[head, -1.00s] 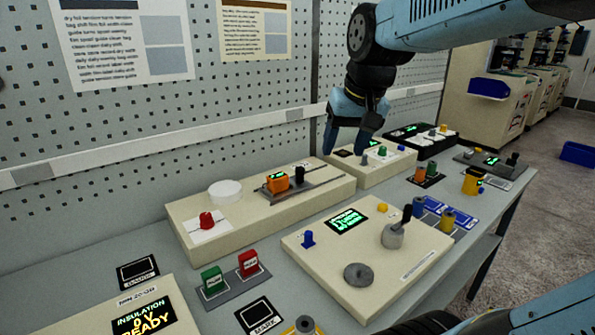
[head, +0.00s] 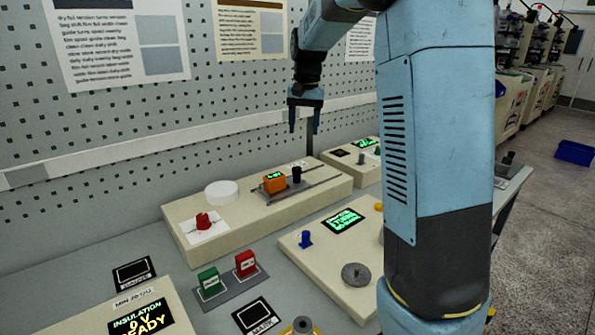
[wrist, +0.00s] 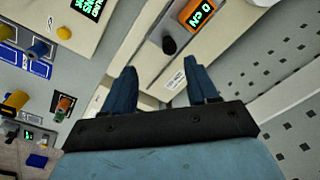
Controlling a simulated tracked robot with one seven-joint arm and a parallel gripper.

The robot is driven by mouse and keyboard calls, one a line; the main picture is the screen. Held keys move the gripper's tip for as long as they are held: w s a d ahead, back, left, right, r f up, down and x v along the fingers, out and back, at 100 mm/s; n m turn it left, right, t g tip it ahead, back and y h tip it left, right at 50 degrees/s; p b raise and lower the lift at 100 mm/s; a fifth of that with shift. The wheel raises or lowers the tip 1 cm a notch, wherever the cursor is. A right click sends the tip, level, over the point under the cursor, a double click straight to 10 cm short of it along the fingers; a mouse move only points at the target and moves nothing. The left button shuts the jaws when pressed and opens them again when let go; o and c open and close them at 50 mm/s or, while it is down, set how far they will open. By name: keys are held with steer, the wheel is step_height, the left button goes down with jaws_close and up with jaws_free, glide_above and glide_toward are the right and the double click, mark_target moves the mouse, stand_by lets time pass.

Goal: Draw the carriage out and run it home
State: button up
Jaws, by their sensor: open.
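The orange carriage (head: 275,182) with a small green display sits on a rail on the long cream block (head: 225,220). A black knob (head: 297,174) stands just to its right. My gripper (head: 304,128) is open and empty, pointing down above the knob and apart from it. In the wrist view the knob (wrist: 169,45) shows just beyond the space between my two fingertips (wrist: 158,70). A white disc (head: 221,192) and a red knob (head: 203,220) are on the block's left part.
A cream panel (head: 318,268) with a green screen, blue peg and grey disc stands in front. Green (head: 209,283) and red (head: 246,263) blocks stand at front left. A pegboard wall (head: 215,95) runs behind. My arm hides much of the bench's right side.

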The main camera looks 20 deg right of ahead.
glide_above(296, 167)
step_height(296, 167, down, 3)
steer(key=shift+m+g, duration=0.3)
step_height(296, 167, down, 14)
steer(key=shift+s+r, duration=0.1)
steer(key=shift+s, duration=0.05)
jaws_close()
stand_by(0.6)
